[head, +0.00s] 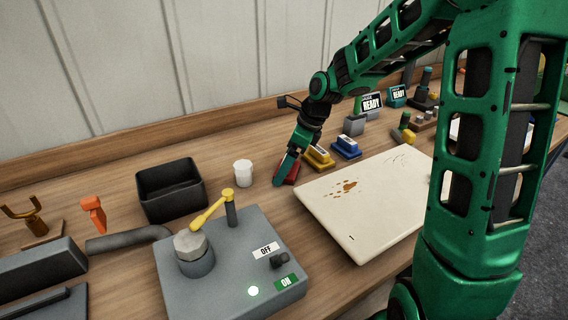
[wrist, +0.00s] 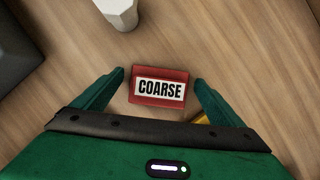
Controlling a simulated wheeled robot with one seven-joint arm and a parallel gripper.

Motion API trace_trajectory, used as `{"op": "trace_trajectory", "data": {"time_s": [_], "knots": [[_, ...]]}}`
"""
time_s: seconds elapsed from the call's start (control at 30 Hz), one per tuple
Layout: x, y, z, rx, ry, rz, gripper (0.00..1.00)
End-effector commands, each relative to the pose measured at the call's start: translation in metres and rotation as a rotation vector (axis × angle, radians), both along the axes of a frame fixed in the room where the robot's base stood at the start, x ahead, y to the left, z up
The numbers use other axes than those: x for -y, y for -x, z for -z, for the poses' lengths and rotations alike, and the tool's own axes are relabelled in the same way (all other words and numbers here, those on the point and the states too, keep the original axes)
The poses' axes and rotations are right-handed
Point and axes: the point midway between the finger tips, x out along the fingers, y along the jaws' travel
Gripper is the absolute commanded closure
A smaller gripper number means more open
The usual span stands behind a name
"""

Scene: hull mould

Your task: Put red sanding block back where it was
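The red sanding block (head: 293,174) rests on the wooden bench, left of the yellow block, partly hidden by my gripper in the head view. In the wrist view the red block (wrist: 160,74) shows a white label reading COARSE. My gripper (head: 283,168) points down at it. In the wrist view my gripper's fingers (wrist: 161,78) are open, one on each side of the block, with a narrow gap showing on both sides.
A yellow block (head: 318,157) and a blue block (head: 346,147) stand to the right. A white cup (head: 243,173) and a black bin (head: 171,190) stand to the left. A stained cream panel (head: 360,205) and a grey machine box (head: 228,265) lie nearer me.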

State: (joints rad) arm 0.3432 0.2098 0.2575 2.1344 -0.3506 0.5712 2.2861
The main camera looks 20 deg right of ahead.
Motion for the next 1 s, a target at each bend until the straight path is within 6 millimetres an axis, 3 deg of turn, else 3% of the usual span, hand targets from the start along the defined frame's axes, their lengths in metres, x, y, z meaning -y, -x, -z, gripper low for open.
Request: {"op": "trace_trajectory", "data": {"time_s": [0.37, 1.0], "knots": [[0.001, 0.000, -0.006, 0.001, 0.001, 0.000, 0.09], [0.034, 0.022, -0.103, 0.002, 0.000, -0.001, 0.09]]}}
